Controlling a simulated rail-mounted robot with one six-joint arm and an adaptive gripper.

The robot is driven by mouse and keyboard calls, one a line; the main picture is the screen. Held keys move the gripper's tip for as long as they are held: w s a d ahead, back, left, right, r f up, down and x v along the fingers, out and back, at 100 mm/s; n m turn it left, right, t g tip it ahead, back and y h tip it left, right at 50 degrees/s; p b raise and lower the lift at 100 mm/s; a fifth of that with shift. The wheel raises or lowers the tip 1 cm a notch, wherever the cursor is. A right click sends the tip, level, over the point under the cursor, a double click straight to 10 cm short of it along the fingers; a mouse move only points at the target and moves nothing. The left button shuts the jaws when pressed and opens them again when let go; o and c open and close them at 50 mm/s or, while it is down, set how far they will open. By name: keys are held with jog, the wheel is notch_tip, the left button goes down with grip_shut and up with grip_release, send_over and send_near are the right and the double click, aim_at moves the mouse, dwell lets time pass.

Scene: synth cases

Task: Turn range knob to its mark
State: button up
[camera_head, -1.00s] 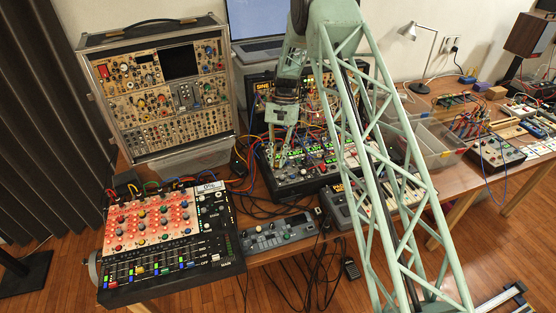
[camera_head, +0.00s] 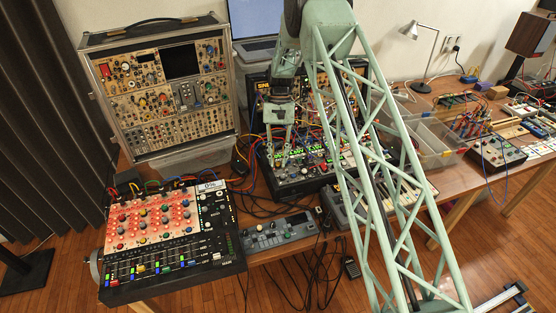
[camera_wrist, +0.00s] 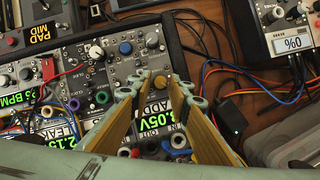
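My gripper (camera_head: 277,160) hangs over the front-left part of the patched synth case (camera_head: 318,186) in the head view. In the wrist view my gripper (camera_wrist: 160,77) is open, its two tan-padded fingers apart over the case's panel. A small yellowish knob (camera_wrist: 160,82) shows between the fingertips; I cannot tell whether they touch it. Close by are a grey knob (camera_wrist: 152,40), a blue knob (camera_wrist: 126,48) and a green knob (camera_wrist: 102,97). No range label or mark is legible, so I cannot tell which knob is the range knob.
Patch cables (camera_head: 312,130) loop over the case behind my gripper. A mixer-like unit (camera_head: 166,285) with a 0% display (camera_wrist: 292,43) stands to the left. A tall modular case (camera_head: 158,92) is behind it, and a small grey device (camera_head: 280,233) lies in front.

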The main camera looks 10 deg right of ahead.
jog(key=shift+r, duration=0.1)
jog(key=v, duration=1.1)
jog(key=shift+r, duration=0.4)
jog(key=shift+w+r, duration=0.1)
jog(key=shift+w, duration=0.05)
